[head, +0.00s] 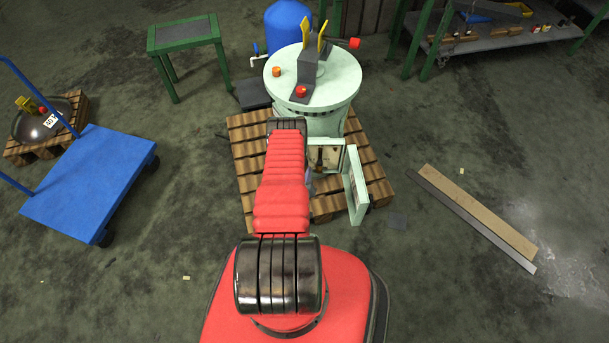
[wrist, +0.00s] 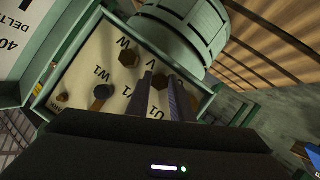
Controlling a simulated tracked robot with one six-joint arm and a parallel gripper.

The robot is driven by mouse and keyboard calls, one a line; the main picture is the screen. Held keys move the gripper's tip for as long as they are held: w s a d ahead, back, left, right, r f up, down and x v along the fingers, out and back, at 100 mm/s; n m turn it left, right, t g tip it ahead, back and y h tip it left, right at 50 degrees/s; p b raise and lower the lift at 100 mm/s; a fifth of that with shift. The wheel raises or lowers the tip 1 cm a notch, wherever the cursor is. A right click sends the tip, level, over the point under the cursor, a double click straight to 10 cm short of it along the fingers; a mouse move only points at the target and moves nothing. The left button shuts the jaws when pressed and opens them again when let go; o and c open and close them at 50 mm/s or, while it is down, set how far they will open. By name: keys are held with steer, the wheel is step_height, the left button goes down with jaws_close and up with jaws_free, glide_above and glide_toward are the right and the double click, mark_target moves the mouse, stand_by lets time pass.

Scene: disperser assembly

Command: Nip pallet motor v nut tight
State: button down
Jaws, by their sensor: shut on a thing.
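The pale green motor (head: 325,122) stands on a wooden pallet (head: 245,150). Its terminal box (head: 326,157) is open and also shows in the wrist view (wrist: 75,75), with a cream board marked W, V, W1 and U1. A brown hex nut (wrist: 129,59) lies between the W and V marks, clear of my fingers. A dark round terminal (wrist: 102,92) sits by W1. My gripper (wrist: 162,84) has its two fingers at the board just past the V mark, shut on what appears to be the V nut. The fingers hide the nut itself. In the head view my arm hides the gripper.
The box door (head: 355,185) hangs open on the right side. A blue cart (head: 90,180) stands at the left, a green table (head: 185,35) behind it. A plank (head: 480,212) lies on the floor at the right. Open floor lies on both sides of the pallet.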

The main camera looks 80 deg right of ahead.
steer(key=shift+s+d+r+m+t, duration=0.15)
steer(key=shift+m+t, duration=0.15)
steer(key=shift+m, duration=0.2)
steer(key=shift+s+d+r+m+t, duration=0.1)
steer(key=shift+m+t, duration=0.2)
steer(key=shift+m, duration=0.2)
steer(key=c, duration=1.6)
jaws_free()
steer(key=shift+f, duration=0.1)
steer(key=shift+o, duration=0.2)
steer(key=shift+w+a+y, duration=0.1)
steer(key=shift+y, duration=0.2)
steer(key=shift+a, duration=0.15)
steer(key=v, duration=1.3)
steer(key=shift+a, duration=0.25)
